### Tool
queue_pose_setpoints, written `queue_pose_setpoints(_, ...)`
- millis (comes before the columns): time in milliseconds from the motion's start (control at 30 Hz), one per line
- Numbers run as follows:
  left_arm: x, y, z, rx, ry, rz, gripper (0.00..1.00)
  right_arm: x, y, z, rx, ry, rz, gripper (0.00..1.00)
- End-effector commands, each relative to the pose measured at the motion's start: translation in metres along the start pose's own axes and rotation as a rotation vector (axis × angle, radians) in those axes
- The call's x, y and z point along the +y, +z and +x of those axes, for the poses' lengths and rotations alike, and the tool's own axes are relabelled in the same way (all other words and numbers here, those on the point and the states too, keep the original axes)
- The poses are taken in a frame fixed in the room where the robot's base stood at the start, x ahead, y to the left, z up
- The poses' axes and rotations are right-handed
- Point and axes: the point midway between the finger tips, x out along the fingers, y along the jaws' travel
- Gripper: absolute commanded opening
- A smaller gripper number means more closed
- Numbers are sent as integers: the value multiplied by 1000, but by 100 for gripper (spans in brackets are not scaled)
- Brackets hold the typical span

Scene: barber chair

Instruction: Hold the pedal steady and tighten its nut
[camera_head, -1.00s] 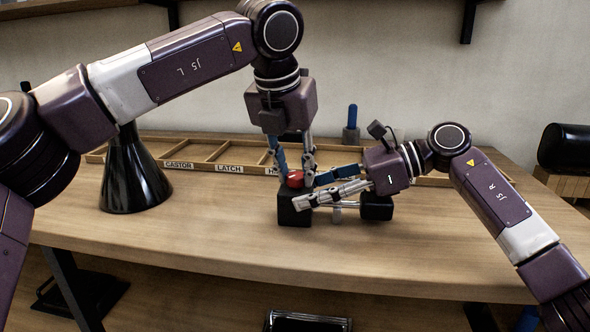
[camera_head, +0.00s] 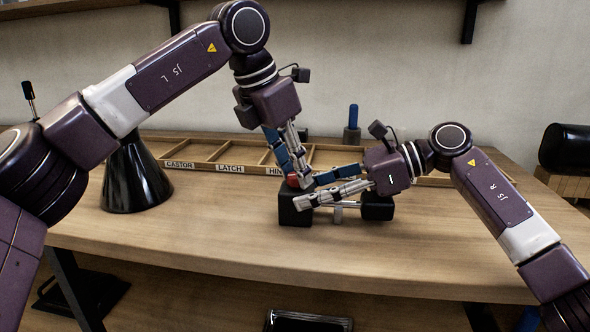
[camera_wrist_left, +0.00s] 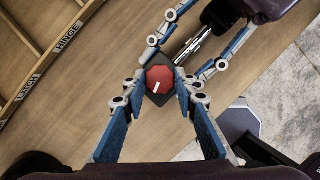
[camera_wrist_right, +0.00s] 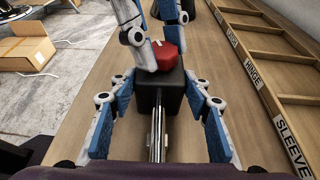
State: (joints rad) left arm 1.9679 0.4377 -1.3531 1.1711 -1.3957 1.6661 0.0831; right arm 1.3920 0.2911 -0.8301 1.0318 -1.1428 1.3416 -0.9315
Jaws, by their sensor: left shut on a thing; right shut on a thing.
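The red nut (camera_head: 293,180) sits on top of the black block at the left end of the pedal (camera_head: 295,212). In the left wrist view the nut (camera_wrist_left: 159,79) is an eight-sided red cap with a white mark. My left gripper (camera_head: 299,184) comes from above, tilted, and is shut on the nut. My right gripper (camera_head: 308,190) comes in from the right and is shut on the pedal's black block, which shows in the right wrist view (camera_wrist_right: 158,90) with a metal rod running toward me. The gripper fingers partly hide the nut and block in the head view.
A wooden tray (camera_head: 205,157) with labelled compartments lies behind the pedal. A black cone (camera_head: 134,182) stands at the left and a blue-handled tool (camera_head: 353,118) at the back. The two grippers are very close together. The table front (camera_head: 220,235) is clear.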

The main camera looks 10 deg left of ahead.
Motion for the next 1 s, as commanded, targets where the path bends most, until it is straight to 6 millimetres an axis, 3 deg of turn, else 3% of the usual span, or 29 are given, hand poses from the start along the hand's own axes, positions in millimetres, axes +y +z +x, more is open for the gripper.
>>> queue_pose_setpoints(500, 4, 0, -1, -1, -116, 286, 2, 0, 0, -1, 0, 0, 0, 0)
queue_pose_setpoints(1000, 5, 0, -1, -2, -133, 330, 2, 0, 0, -1, 0, 0, 1, 0)
